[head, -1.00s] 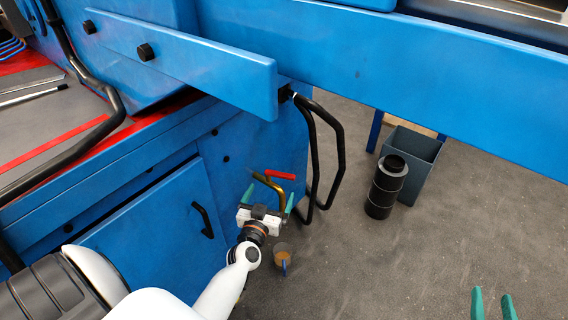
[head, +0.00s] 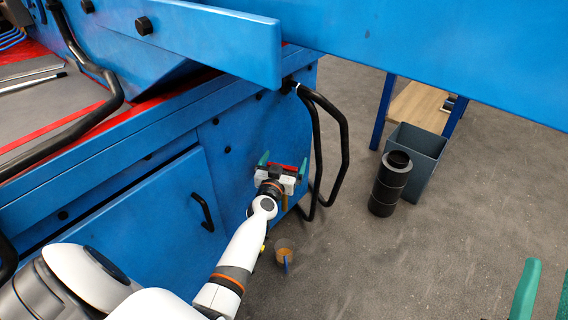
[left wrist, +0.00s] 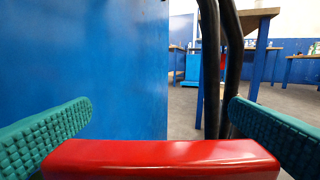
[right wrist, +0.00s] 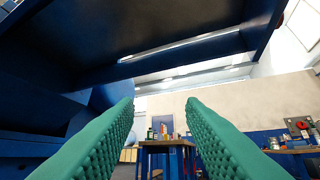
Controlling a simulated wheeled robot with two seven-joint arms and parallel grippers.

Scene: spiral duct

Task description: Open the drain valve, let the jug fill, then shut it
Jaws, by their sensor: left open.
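The drain valve's red lever (head: 289,167) shows at the lower corner of the blue machine. My left gripper (head: 284,168) is open there. In the left wrist view the lever (left wrist: 160,158) lies crosswise, close to the camera, between the spread green fingers, with no finger seen closed on it. The valve's brass body (head: 284,201) is mostly hidden behind my gripper. The jug (head: 284,246), brownish with a blue handle, stands on the floor below; its fill level is unclear. My right gripper (head: 545,291) is at the lower right, open and empty in the right wrist view.
Bent black tubes (head: 338,140) hang just right of the valve. A black ribbed cylinder (head: 387,187) and a grey bin (head: 421,153) stand on the floor further right. A blue machine beam (head: 420,50) crosses above. The floor between jug and cylinder is clear.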

